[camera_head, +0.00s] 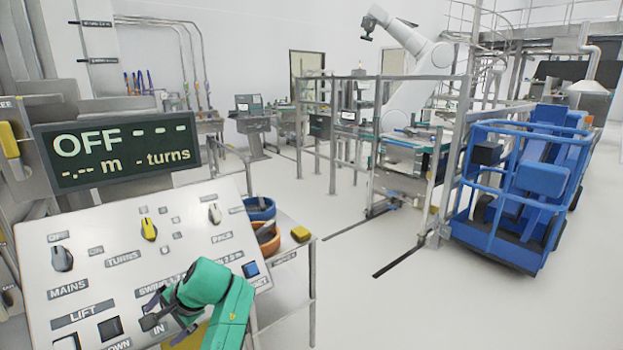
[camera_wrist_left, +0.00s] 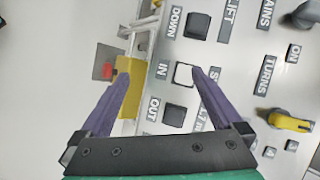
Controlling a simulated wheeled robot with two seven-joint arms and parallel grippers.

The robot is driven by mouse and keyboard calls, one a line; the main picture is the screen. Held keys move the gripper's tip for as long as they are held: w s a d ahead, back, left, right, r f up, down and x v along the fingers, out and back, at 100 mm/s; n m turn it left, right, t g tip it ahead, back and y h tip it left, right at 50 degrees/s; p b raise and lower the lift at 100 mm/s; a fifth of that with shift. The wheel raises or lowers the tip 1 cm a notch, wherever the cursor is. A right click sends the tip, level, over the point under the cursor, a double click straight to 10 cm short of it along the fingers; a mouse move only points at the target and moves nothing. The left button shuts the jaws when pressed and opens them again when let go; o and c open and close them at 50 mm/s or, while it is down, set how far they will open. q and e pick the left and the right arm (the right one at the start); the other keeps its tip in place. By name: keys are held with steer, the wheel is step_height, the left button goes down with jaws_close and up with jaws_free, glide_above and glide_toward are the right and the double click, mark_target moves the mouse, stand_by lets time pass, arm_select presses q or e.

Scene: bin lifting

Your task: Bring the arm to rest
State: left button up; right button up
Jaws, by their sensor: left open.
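My left gripper (camera_head: 160,308) hangs over the lower part of the sloped control panel (camera_head: 110,228) in the head view, its arm teal. In the left wrist view, its two purple fingers (camera_wrist_left: 158,78) are spread apart with nothing held between them. Behind them are a white square button (camera_wrist_left: 184,73) beside the label IN, and dark buttons beside DOWN (camera_wrist_left: 197,25) and OUT (camera_wrist_left: 175,115). I cannot tell whether a finger touches the panel. My right gripper is in neither view.
The dark display (camera_head: 120,152) reads OFF with dashes. The panel has a grey knob (camera_head: 62,258), a yellow knob (camera_head: 148,229) and a pale knob (camera_head: 215,213).

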arm_select(q)
steer(key=s+d+f+n+t+h, duration=0.1)
steer(key=s+d+f+n+h, duration=0.2)
steer(key=s+f, duration=0.9)
steer(key=s+d+f+h, duration=0.1)
steer(key=s+d+h, duration=0.45)
steer(key=s, duration=0.45)
step_height(320, 180, down, 22)
steer(key=s, duration=0.2)
steer(key=s+a+f+g, duration=0.2)
steer(key=s+f, duration=1.3)
steer(key=s, duration=0.2)
steer(key=shift+s+a+f, duration=0.2)
steer(key=shift+a+f, duration=0.05)
steer(key=shift+f, duration=0.05)
